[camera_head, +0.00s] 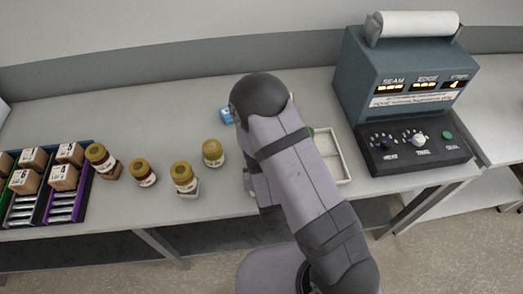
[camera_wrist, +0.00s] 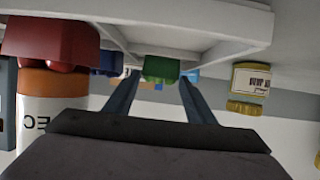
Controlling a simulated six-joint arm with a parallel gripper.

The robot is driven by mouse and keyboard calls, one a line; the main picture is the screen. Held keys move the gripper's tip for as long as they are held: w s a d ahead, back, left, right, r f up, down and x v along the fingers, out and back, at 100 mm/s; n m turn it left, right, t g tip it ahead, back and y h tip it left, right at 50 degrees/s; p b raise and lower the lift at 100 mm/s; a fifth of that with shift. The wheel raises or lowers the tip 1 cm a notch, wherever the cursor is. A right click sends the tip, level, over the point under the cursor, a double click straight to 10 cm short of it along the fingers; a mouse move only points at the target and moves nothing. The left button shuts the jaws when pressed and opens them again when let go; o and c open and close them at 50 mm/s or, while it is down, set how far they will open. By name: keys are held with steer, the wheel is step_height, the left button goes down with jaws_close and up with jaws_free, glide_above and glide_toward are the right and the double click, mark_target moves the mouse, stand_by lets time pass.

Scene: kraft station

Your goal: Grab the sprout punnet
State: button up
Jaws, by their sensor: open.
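I cannot pick out the sprout punnet with certainty. A small green item (camera_wrist: 161,68) shows between the fingertips in the wrist view, at the edge of a white tray; whether it is the punnet I cannot tell. A bit of green (camera_head: 310,131) also shows beside my arm in the head view. My gripper (camera_wrist: 158,82) is open, its two fingers apart with the green item beyond or between them; contact is not clear. In the head view my arm hides the gripper.
The white divided tray (camera_head: 346,168) lies right of my arm, also overhead in the wrist view (camera_wrist: 200,12). A red block (camera_wrist: 50,40) and a white-orange cylinder (camera_wrist: 50,108) are close on the left. Several yellow-lidded jars (camera_head: 184,177) stand left. A sealing machine (camera_head: 405,100) stands right.

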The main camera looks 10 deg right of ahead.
steer(key=shift+w, duration=0.2)
steer(key=shift+w+f+b, duration=0.1)
steer(key=shift+f+b, duration=0.05)
steer(key=shift+b, duration=0.15)
steer(key=b+x, duration=0.2)
steer(key=x, duration=0.1)
steer(key=shift+d+f+b, duration=0.1)
steer(key=shift+f+b, duration=0.05)
steer(key=shift+b, duration=0.2)
steer(key=shift+w+f+b, duration=0.2)
steer(key=shift+w+b, duration=0.15)
steer(key=shift+b, duration=0.75)
steer(key=w+b, duration=0.1)
steer(key=b, duration=0.4)
steer(key=shift+f, duration=0.2)
steer(key=shift+w+b, duration=0.1)
steer(key=shift+b, duration=0.35)
steer(key=shift+w+r+b, duration=0.1)
steer(key=shift+b, duration=0.55)
steer(key=c, duration=0.7)
